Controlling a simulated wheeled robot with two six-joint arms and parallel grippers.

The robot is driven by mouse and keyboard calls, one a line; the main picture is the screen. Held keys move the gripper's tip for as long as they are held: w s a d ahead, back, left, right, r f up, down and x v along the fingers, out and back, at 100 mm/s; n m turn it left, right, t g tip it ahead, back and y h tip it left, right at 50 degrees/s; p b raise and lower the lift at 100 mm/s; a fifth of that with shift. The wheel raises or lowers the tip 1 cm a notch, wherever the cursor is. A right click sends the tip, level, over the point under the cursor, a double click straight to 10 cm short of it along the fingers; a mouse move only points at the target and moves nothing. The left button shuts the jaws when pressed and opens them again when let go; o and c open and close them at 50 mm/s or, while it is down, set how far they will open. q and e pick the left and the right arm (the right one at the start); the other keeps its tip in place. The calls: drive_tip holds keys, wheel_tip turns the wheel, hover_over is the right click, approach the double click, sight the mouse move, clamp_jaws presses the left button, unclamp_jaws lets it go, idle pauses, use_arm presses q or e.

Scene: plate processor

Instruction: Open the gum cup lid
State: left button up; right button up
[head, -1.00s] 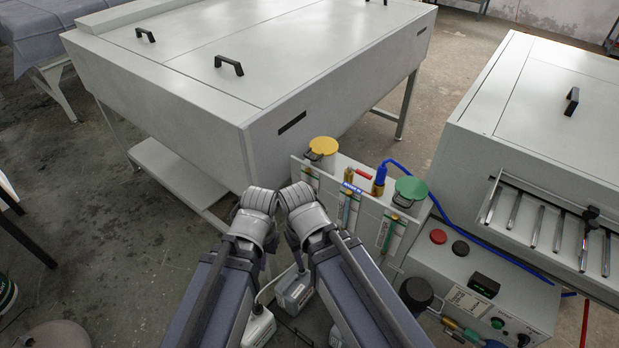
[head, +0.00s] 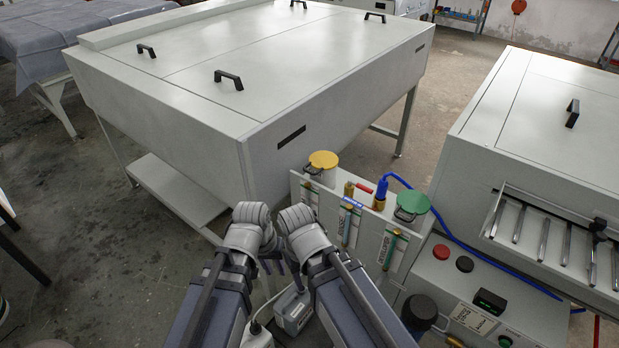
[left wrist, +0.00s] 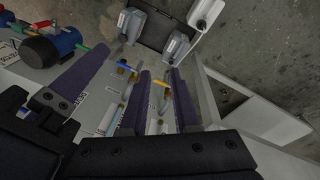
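Two cups stand behind a white upright panel (head: 357,220) in the head view. One has a yellow lid (head: 323,160), the other a green lid (head: 413,203), and both lids lie flat over their cups. The label lettering is too small to read, so I cannot tell which is the gum cup. My left gripper (head: 272,262) is low, left of the panel and away from both lids. In the left wrist view its fingers (left wrist: 130,72) are apart, with nothing visibly held. My right arm's end (head: 305,232) is beside it; its fingers are hidden.
A large white machine (head: 190,135) stands behind on the left, another (head: 545,140) on the right. A control box (head: 470,285) with red and black buttons is at lower right. A blue hose (head: 480,252) runs past the green lid. Grey canisters (head: 293,312) stand below my arms.

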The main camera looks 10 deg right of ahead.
use_arm(q)
drive_tip(key=shift+o, duration=0.8)
drive_tip(key=w+d+f+n+t+h+b, duration=0.1)
drive_tip(key=w+d+f+h, duration=0.1)
drive_tip(key=w, duration=0.3)
drive_tip(key=shift+d+f+h+b, duration=0.15)
drive_tip(key=shift+d+h+b, duration=0.2)
drive_tip(key=shift+d, duration=0.4)
drive_tip(key=n+t+h+b, duration=0.7)
drive_tip(key=n+t, duration=0.3)
drive_tip(key=n, duration=0.1)
approach(308, 172)
drive_tip(key=x, duration=0.3)
drive_tip(key=shift+g, duration=0.3)
drive_tip(key=shift+b+x, duration=0.7)
drive_tip(key=shift+x, duration=3.05)
drive_tip(key=shift+a, duration=0.1)
use_arm(e)
wheel_tip(308, 172, down, 12)
use_arm(q)
drive_tip(key=shift+c, duration=0.4)
use_arm(e)
drive_tip(key=shift+f, duration=0.1)
use_arm(q)
clamp_jaws()
